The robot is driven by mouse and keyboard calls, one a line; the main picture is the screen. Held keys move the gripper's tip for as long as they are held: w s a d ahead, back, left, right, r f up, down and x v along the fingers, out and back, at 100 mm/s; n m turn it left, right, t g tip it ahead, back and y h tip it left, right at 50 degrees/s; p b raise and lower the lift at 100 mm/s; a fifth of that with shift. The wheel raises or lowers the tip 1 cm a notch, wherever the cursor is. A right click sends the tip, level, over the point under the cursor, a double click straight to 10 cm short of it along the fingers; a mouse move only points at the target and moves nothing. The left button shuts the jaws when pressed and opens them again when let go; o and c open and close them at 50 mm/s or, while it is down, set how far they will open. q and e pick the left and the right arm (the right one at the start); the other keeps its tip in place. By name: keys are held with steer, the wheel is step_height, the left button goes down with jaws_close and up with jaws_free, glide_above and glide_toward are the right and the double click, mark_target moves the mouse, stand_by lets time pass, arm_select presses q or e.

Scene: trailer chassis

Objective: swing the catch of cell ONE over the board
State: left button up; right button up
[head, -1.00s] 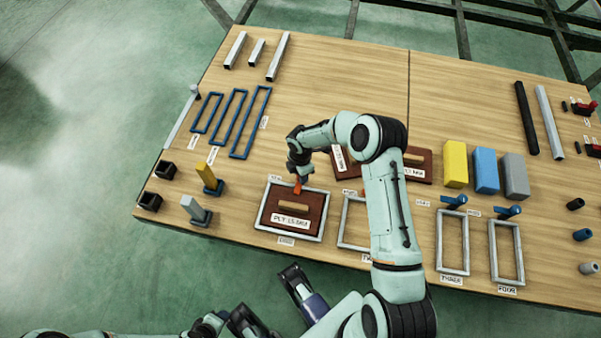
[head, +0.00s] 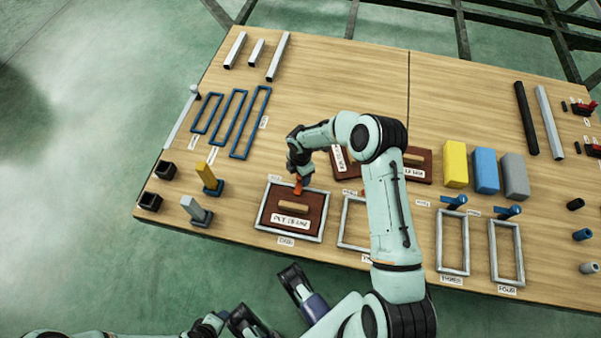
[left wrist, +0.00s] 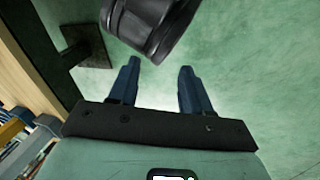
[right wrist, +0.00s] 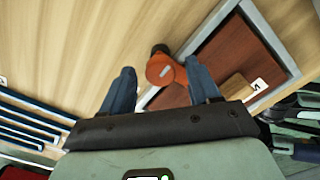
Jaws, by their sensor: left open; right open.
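The orange catch (head: 298,187) of cell ONE stands at the back edge of the grey frame (head: 262,205). In the right wrist view the catch (right wrist: 160,71), with its dark knob, shows between the open fingers of my right gripper (right wrist: 160,68), close to the right-hand finger. Whether they touch, I cannot tell. The dark red board (head: 312,205) with a light wooden grip lies inside the frame; the board (right wrist: 225,52) also shows in the right wrist view. The finger hides part of the catch's arm. My left gripper (left wrist: 160,70) is open and empty over the floor.
Empty frames THREE (head: 467,250) and FOUR (head: 521,255) have blue catches. Blue rectangular frames (head: 233,120) lie behind left. Yellow, blue and grey blocks (head: 486,170) stand at right. More boards lie behind my right arm.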

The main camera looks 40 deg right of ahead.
steer(key=shift+r, duration=0.1)
arm_select(q)
steer(key=s+d+r+g+p, duration=0.1)
steer(key=s+d+r+p, duration=0.1)
steer(key=s+r+p, duration=0.1)
steer(key=shift+s+r+g+h, duration=0.3)
steer(key=shift+s+h, duration=0.1)
steer(key=shift+s, duration=0.35)
arm_select(e)
step_height(320, 180, up, 13)
arm_select(q)
steer(key=shift+d, duration=0.1)
